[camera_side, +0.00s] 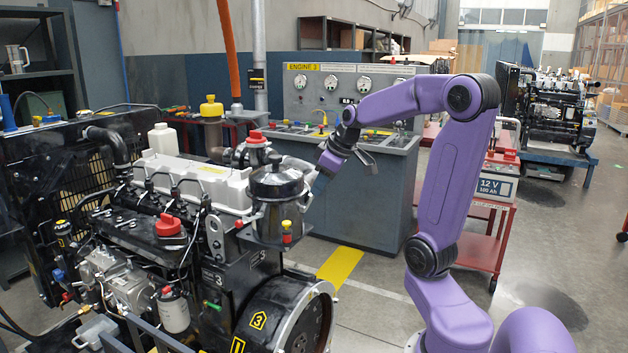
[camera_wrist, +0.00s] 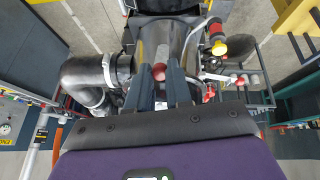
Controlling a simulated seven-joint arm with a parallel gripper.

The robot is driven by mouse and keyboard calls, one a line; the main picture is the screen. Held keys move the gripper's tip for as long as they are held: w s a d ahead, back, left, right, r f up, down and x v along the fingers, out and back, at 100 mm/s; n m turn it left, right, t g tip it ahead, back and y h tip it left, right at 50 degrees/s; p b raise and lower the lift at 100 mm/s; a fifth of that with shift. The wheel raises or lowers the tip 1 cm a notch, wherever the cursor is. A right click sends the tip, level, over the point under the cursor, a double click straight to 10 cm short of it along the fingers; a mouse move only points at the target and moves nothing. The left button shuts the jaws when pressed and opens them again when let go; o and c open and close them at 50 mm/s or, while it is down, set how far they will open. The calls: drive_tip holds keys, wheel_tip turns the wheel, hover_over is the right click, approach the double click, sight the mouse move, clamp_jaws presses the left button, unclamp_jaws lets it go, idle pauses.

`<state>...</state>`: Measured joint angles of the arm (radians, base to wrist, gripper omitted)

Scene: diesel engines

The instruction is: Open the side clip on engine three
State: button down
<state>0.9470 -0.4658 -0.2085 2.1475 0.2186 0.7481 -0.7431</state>
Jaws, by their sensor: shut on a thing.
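Engine three (camera_side: 205,188) stands at the left in the side view, with "3" marks on its block. My gripper (camera_side: 316,186) reaches the canister's right side from the right. The wrist view looks along my gripper (camera_wrist: 163,82), whose two dark fingers point at the canister (camera_wrist: 165,38). A small red-tipped piece, seemingly the side clip (camera_wrist: 158,72), is between the fingers, which are shut on it. The fingers hide most of the clip; I cannot tell its angle.
A black elbow hose (camera_wrist: 85,75) lies left of my fingers in the wrist view. A yellow-and-red fitting (camera_wrist: 218,45) is at their right. The Engine 3 console (camera_side: 360,195) stands behind my gripper. A red cart (camera_side: 490,215) is behind my arm.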

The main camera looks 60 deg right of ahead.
drive_tip(key=shift+s+f+t, duration=0.35)
drive_tip(key=shift+s+t, duration=0.2)
drive_tip(key=shift+t, duration=0.2)
drive_tip(key=shift+s+f+t, duration=0.35)
drive_tip(key=shift+s+t, duration=0.15)
drive_tip(key=shift+t, duration=0.25)
drive_tip(key=c, duration=1)
unclamp_jaws()
drive_tip(key=shift+f, duration=0.1)
drive_tip(key=shift+c, duration=0.2)
drive_tip(key=shift+s, duration=0.1)
drive_tip(key=v, duration=1.7)
drive_tip(key=shift+s, duration=0.3)
drive_tip(key=shift+a, duration=0.1)
